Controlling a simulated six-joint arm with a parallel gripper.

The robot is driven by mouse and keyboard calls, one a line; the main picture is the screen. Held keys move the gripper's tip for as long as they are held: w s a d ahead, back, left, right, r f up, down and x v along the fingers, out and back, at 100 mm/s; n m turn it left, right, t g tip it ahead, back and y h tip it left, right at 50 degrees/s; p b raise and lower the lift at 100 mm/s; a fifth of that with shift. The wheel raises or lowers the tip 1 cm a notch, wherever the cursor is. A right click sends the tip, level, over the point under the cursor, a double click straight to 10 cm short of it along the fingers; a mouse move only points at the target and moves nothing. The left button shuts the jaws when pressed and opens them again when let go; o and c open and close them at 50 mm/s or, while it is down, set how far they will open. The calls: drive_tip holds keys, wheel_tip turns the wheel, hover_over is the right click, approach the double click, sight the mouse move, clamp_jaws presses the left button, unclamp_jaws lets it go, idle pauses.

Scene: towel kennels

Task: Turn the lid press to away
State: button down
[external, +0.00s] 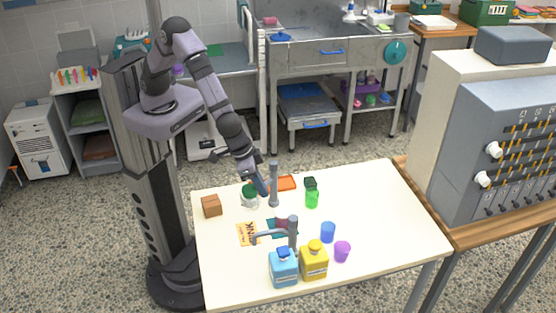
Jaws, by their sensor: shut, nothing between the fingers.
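A grey fixture that looks like the lid press (293,232) stands near the middle front of the white table. It has an upright post and a horizontal arm reaching left from it. A second grey upright post (273,186) stands farther back; I cannot tell whether it belongs to the press. My gripper (263,188) is shut and empty, pointing down beside the left of this back post. It is close to the post, and I cannot tell if they touch. A clear jar with a green lid (250,193) stands just left of my gripper.

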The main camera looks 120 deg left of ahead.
drive_tip(key=s+m, duration=0.2)
drive_tip(key=shift+s+m+h+b, duration=0.1)
drive_tip(key=shift+m+h+b, duration=0.2)
drive_tip(key=shift+h+b, duration=0.1)
drive_tip(key=m, duration=0.1)
drive_tip(key=s+m, duration=0.1)
drive_tip(key=s, duration=0.1)
drive_tip(key=shift+s+a+m+t+h+p, duration=0.15)
drive_tip(key=shift+a+m+t+h+p, duration=0.15)
drive_tip(key=shift+m+h, duration=0.1)
drive_tip(key=shift+s+a, duration=0.2)
drive_tip(key=shift+s, duration=0.5)
drive_tip(key=shift+w+p, duration=0.5)
drive_tip(key=shift+w, duration=1.5)
drive_tip(key=shift+w+r, duration=0.1)
drive_tip(key=shift+r, duration=0.15)
drive_tip(key=b+v, duration=0.2)
drive_tip(key=v, duration=0.7)
drive_tip(key=shift+s+a+r, duration=0.25)
